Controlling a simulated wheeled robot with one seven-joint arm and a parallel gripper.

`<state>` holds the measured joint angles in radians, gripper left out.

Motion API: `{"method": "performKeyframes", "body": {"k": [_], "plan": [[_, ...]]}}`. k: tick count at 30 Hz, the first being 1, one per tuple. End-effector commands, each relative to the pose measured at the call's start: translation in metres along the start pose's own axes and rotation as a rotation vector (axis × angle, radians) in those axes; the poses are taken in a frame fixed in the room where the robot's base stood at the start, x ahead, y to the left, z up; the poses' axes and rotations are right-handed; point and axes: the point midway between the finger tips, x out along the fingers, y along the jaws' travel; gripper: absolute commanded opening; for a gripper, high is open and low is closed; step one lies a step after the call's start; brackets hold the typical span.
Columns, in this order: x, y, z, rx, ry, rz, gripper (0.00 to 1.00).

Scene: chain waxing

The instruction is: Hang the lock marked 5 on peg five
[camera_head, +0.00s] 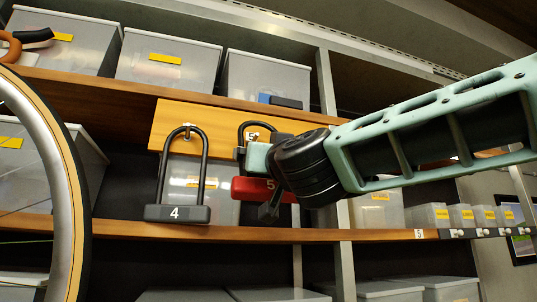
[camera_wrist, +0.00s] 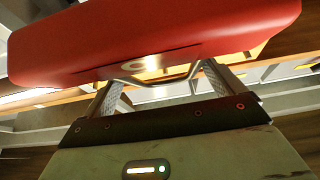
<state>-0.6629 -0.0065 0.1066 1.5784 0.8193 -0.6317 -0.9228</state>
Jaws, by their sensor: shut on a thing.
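The red lock marked 5 (camera_head: 247,188) has a black shackle and is held upright in front of the shelf. My gripper (camera_head: 257,183) comes from the right and is shut on it. The shackle's top is at the peg-five spot on the wooden board, where a label 5 (camera_head: 252,136) shows inside the loop. I cannot tell whether the shackle is over the peg or just in front of it. In the wrist view the red body (camera_wrist: 150,35) fills the top, across the gripper's fingers (camera_wrist: 160,88).
A black lock marked 4 (camera_head: 177,213) hangs on the peg just left on the wooden board (camera_head: 166,115). Clear bins (camera_head: 170,62) stand on the shelves. A wheel (camera_head: 62,180) is at the left edge. A metal upright (camera_head: 346,262) stands to the right.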

Motion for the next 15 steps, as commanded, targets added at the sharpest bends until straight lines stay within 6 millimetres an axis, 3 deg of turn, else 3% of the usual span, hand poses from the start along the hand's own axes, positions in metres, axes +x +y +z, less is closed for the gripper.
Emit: {"method": "performKeyframes", "body": {"k": [15], "plan": [[0.023,0.001,0.01,0.001,0.005,0.001,0.4]]}}
